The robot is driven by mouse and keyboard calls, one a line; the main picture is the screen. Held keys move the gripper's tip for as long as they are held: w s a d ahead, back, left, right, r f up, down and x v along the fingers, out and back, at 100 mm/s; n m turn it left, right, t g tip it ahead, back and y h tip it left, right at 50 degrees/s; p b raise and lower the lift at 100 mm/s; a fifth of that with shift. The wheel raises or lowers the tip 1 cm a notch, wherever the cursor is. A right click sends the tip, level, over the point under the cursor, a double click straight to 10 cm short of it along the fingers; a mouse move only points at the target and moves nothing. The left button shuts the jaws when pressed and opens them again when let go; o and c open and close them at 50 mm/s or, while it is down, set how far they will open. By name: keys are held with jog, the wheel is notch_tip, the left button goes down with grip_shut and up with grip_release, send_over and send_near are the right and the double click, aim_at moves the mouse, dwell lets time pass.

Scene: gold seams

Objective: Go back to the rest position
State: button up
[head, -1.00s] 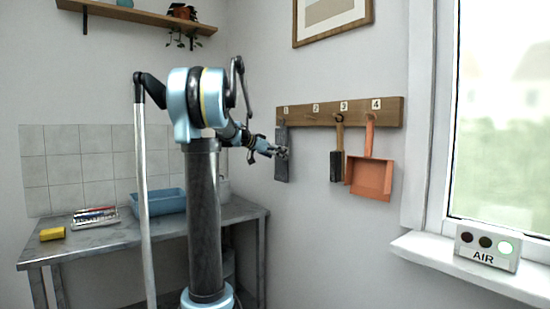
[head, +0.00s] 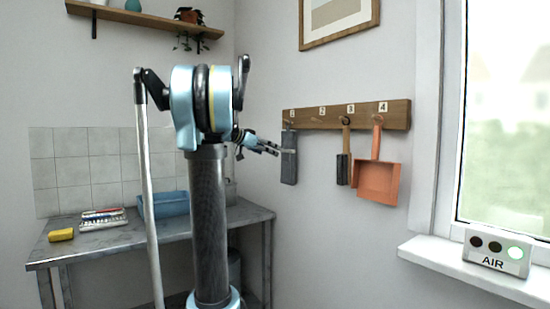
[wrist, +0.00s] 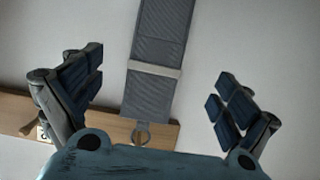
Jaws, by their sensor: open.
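My gripper (head: 272,148) is open and empty, in front of and slightly left of the grey hanging item on the wall rack. The grey item (head: 289,168) hangs from the peg marked 1, long and flat with a pale band across it. In the wrist view my gripper (wrist: 155,78) has its two dark-padded fingers spread wide. There the grey item (wrist: 157,40) lies between them in the picture, with clear space on both sides and a ring at its rack end. My arm is bent at the top of its dark column.
The wooden rack (head: 330,115) also holds a dark brush (head: 343,168) and an orange dustpan (head: 378,181); peg 2 is bare. A metal table (head: 120,246) at left carries a blue bin (head: 163,204) and yellow sponge (head: 61,235). The AIR box (head: 497,252) shows a green light.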

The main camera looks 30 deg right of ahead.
jog(key=shift+v, duration=1.5)
jog(key=shift+f, duration=0.1)
jog(key=s+a+f+n+y, duration=0.4)
jog(key=s+a+f, duration=0.6)
jog(key=a+f, duration=0.3)
jog(key=s+a+f+n+y, duration=0.5)
jog(key=s+a+f, duration=0.5)
jog(key=f, duration=0.5)
jog(key=s+a+f+n+t+y, duration=0.1)
jog(key=s+a+f+n+y, duration=0.3)
jog(key=s+a+f+n, duration=0.4)
jog(key=s+a+f, duration=0.3)
jog(key=a+f, duration=0.3)
jog(key=a, duration=0.1)
jog(key=shift+a, duration=0.3)
jog(key=shift+w, duration=0.1)
jog(key=shift+w+f, duration=0.15)
jog(key=shift+w, duration=0.2)
